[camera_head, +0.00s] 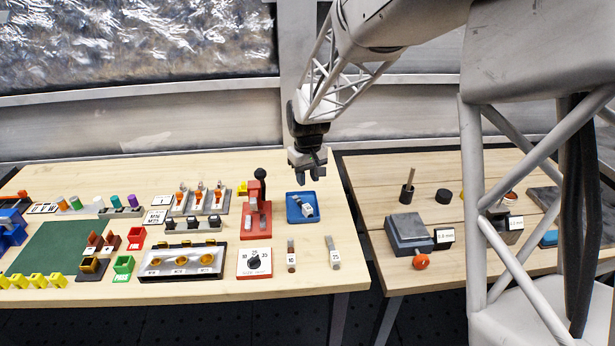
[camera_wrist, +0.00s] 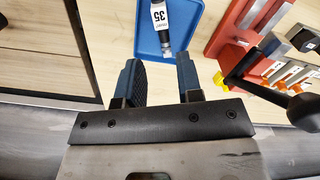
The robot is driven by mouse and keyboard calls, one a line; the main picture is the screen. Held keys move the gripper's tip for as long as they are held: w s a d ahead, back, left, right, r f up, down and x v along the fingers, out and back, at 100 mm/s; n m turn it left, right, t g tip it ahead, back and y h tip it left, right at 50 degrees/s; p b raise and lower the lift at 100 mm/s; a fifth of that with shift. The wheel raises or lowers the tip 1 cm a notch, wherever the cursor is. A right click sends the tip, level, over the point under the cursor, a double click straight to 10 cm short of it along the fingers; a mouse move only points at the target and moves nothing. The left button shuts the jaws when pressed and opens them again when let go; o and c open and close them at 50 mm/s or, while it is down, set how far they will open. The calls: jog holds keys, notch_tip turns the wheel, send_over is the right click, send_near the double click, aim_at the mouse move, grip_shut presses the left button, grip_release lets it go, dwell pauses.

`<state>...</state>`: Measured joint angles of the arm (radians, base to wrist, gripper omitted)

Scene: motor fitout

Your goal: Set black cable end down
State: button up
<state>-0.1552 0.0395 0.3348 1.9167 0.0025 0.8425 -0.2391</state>
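The cable end (camera_wrist: 178,16) lies in a small blue tray (camera_wrist: 146,40) in the wrist view. It has a dark body, a white label reading 35 and a grey metal tip. In the head view, a light and grey piece (camera_head: 308,210) lies in the blue tray (camera_head: 291,209) at the table's right side; its black part is hard to make out there. My gripper (camera_head: 308,174) hangs above and behind the tray, apart from it. In the wrist view my gripper (camera_wrist: 157,65) has its two fingers spread with nothing between them.
A red press-like tool (camera_head: 256,222) with a black knob stands just left of the tray. A red-framed dial (camera_head: 254,263) and two small labelled pieces lie in front. A second table (camera_head: 400,285) stands to the right across a gap. Clear wood surrounds the tray's right side.

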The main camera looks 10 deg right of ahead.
dwell(0.3)
jog(key=s+d+r+m+t, duration=0.1)
jog(key=s+d+r, duration=0.4)
jog(key=s, duration=0.4)
jog(key=s+d+r+m, duration=0.1)
jog(key=s+d+r, duration=0.1)
jog(key=s+r, duration=0.6)
jog(key=s+d+m+t, duration=0.1)
jog(key=s+d, duration=0.3)
jog(key=s, duration=1.7)
jog(key=shift+r+m+t, duration=0.15)
jog(key=shift+m+t, duration=0.15)
jog(key=shift+m, duration=0.5)
jog(key=shift+s, duration=0.1)
